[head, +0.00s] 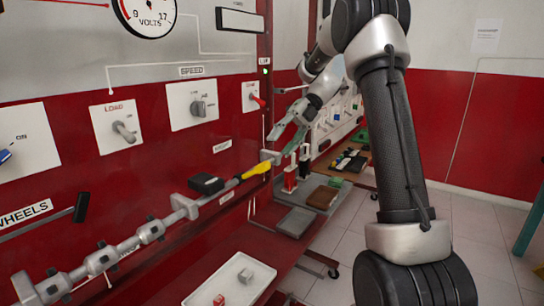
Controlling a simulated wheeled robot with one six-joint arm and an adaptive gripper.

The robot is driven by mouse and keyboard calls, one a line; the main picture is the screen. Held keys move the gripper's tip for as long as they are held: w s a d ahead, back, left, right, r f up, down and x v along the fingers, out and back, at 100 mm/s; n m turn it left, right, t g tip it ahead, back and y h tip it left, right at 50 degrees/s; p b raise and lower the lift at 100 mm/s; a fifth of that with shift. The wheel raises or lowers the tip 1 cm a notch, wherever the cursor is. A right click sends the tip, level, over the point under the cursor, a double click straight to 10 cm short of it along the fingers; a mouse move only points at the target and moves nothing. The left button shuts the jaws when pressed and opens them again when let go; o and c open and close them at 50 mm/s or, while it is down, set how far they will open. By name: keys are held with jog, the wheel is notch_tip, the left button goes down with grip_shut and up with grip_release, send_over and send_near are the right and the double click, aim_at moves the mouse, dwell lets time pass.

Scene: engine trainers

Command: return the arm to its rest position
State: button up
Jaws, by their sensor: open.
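My arm rises from the bottom right, bends at the top of the head view and reaches away toward the red panel. My gripper (283,142) is at its far end, near the middle of the view, pointing down and left. Its grey-green fingers look apart, with nothing seen between them.
The red and white panel (120,185) fills the left, with knobs, a volt gauge (148,12) and a grey shaft (150,233). A yellow-handled tool (257,170) lies at the shaft's end. A white tray (215,290) holds small blocks. Tiled floor (340,250) is open at right.

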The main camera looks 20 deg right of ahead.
jog(key=shift+v, duration=1.15)
jog(key=s+d+f+n+t+h, duration=0.1)
jog(key=s+d+f+n+h, duration=0.2)
jog(key=n, duration=0.7)
jog(key=s+d+f+n+t+h, duration=0.15)
jog(key=s+f+n, duration=0.25)
jog(key=n, duration=0.6)
jog(key=s+r+n+t+h, duration=0.2)
jog(key=s+r+n, duration=0.1)
jog(key=s+n, duration=0.5)
jog(key=s+r+n+t+h, duration=0.3)
jog(key=s+n, duration=0.5)
jog(key=s, duration=0.6)
jog(key=shift+a, duration=0.3)
